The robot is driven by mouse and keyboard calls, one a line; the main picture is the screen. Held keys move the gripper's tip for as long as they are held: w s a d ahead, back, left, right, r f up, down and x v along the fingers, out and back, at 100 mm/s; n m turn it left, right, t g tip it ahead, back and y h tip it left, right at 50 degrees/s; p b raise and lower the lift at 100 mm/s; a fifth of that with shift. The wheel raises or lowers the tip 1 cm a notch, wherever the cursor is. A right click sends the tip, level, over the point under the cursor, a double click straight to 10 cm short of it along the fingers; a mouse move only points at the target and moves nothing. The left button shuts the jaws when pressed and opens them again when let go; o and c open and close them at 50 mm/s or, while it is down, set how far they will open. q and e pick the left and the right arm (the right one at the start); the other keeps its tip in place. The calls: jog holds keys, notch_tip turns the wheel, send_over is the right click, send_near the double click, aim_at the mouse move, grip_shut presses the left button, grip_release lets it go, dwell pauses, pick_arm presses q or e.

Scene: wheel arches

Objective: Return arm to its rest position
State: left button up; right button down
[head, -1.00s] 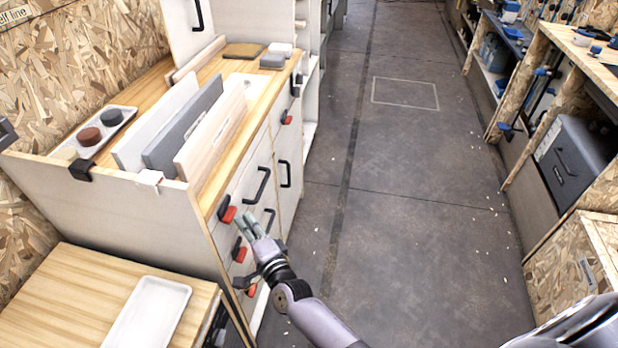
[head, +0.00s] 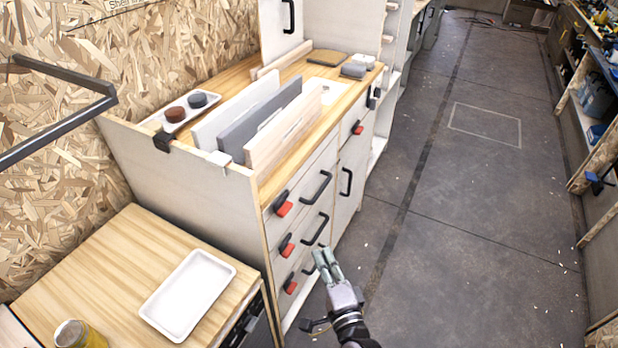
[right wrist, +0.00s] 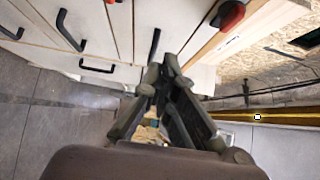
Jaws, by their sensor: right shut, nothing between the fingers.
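My right gripper (head: 328,266) is in the lower middle of the head view, in front of the drawer cabinet (head: 230,225). Its fingers are together with nothing between them. The right wrist view shows the same gripper (right wrist: 160,75) with the cabinet fronts (right wrist: 150,25) beyond it. In the head view the fingertips overlap the cabinet's lower front; I cannot tell how wide the gap is. My left gripper is not in view.
A white tray (head: 188,296) lies on the low wooden table (head: 110,255), near a yellow can (head: 78,335). Black handles (head: 318,188) and red latches (head: 283,204) stick out of the cabinet. The floor (head: 470,200) to the right is mostly clear.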

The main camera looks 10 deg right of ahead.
jog(key=s+d+f+n+g, duration=0.25)
jog(key=s+f, duration=0.25)
jog(key=f, duration=0.5)
jog(key=s+d+f+n+g, duration=0.1)
jog(key=s+f+n+g, duration=0.3)
jog(key=f, duration=0.5)
jog(key=s+d+f+n+g, duration=0.15)
jog(key=s+f+n, duration=0.35)
jog(key=f, duration=0.5)
jog(key=s+d+f+n+g+h, duration=0.1)
jog(key=s+d+f+n+g, duration=0.1)
jog(key=s, duration=0.7)
jog(key=s+d+f+n+g+h+p, duration=0.1)
jog(key=s+d+f+n+g, duration=0.1)
jog(key=s+d+f, duration=0.3)
jog(key=s+d+f+n+g+h, duration=0.1)
jog(key=s+d+f+n+g, duration=0.1)
jog(key=s+f, duration=0.5)
jog(key=s+d+g, duration=0.1)
jog(key=s+g, duration=0.1)
jog(key=s, duration=0.4)
jog(key=shift+s+d+n+g, duration=0.25)
jog(key=shift+s+n+g, duration=0.05)
jog(key=shift+s+n, duration=0.05)
